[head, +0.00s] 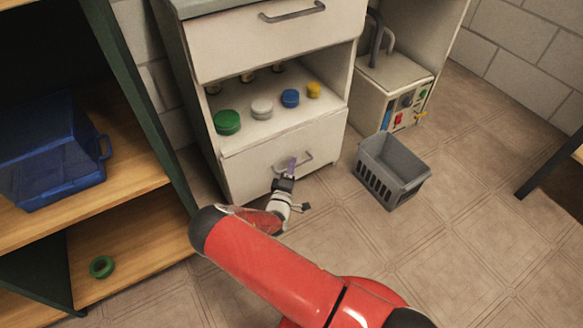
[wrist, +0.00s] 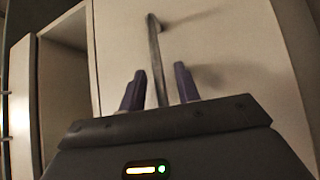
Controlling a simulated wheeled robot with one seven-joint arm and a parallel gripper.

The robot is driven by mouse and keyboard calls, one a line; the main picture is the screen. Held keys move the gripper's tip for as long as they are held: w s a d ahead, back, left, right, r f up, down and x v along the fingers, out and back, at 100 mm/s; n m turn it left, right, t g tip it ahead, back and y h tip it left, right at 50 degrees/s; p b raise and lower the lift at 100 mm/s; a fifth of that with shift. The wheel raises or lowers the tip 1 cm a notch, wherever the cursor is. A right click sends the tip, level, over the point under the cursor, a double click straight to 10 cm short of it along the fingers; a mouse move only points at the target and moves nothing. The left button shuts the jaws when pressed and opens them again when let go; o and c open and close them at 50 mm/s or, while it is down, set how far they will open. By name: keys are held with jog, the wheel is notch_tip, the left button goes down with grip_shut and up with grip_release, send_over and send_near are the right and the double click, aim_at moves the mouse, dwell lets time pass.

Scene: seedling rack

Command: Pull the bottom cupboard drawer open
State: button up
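The bottom cupboard drawer (head: 250,165) is the lowest white front of the cupboard and looks shut. Its grey bar handle (head: 306,160) is on the front. My gripper (head: 291,165) is at the handle, in front of the drawer. In the wrist view, the handle (wrist: 155,60) runs down between the two purple fingers of my gripper (wrist: 160,88). The fingers stand apart on either side of the bar, with gaps visible. The lower end of the handle is hidden behind the gripper body.
Above the drawer is an open shelf (head: 262,125) with coloured round lids. A grey basket (head: 391,170) stands on the floor to the right of the drawer. A wooden shelf rack with a blue bin (head: 50,150) is at left. Floor in front is mostly clear.

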jog(key=shift+w, duration=0.1)
grip_shut()
dwell(0.4)
